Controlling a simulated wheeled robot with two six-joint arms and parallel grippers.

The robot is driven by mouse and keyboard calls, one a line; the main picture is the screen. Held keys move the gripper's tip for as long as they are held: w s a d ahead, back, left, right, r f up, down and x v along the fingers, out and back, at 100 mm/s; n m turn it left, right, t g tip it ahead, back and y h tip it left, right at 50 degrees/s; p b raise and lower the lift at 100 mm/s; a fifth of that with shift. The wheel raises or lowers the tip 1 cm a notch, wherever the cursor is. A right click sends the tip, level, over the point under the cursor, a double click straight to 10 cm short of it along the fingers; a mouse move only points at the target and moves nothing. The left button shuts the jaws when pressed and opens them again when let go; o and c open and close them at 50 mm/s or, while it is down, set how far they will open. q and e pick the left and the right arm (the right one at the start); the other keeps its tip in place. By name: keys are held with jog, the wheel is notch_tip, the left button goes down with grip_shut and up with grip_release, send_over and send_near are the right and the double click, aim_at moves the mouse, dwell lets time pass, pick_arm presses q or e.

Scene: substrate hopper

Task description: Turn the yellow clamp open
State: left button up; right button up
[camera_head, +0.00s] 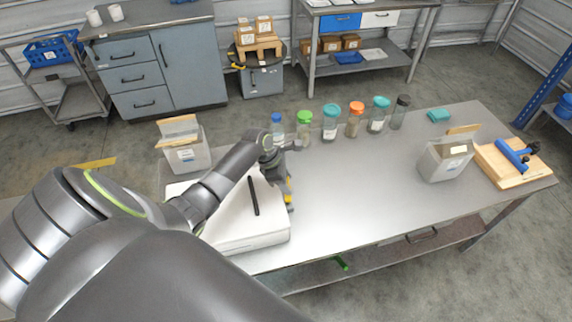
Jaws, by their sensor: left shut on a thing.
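The yellow clamp (288,198) shows as small yellow parts at the right side of a white box (245,239), near the left end of the metal table. My left gripper (284,180) reaches over the box from the left and points down at this side. It is shut on the yellow clamp. The dark fingers and wrist hide most of the clamp, so its turn angle cannot be told. A thin black bar (253,196) stands out on the white box top. My right gripper is not in view.
Several jars with coloured lids, one orange (354,120), line the table's back edge. A clear bin (444,160) and a wooden board (508,165) with a blue tool (512,154) stand at the right. The table middle (350,195) is clear. Another bin (186,150) is behind my left arm.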

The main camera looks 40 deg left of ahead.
pick_arm(q)
jog(key=shift+n+t+y, duration=0.4)
jog(key=shift+n, duration=0.8)
jog(key=shift+r+n, duration=0.1)
jog(key=shift+n, duration=0.2)
jog(key=o, duration=1)
jog(key=shift+s+a+r, duration=0.15)
jog(key=shift+s+r, duration=0.05)
jog(key=shift+r, duration=0.25)
jog(key=b+v, duration=0.2)
jog(key=v, duration=1.4)
jog(key=shift+r, duration=0.15)
jog(key=shift+s, duration=0.15)
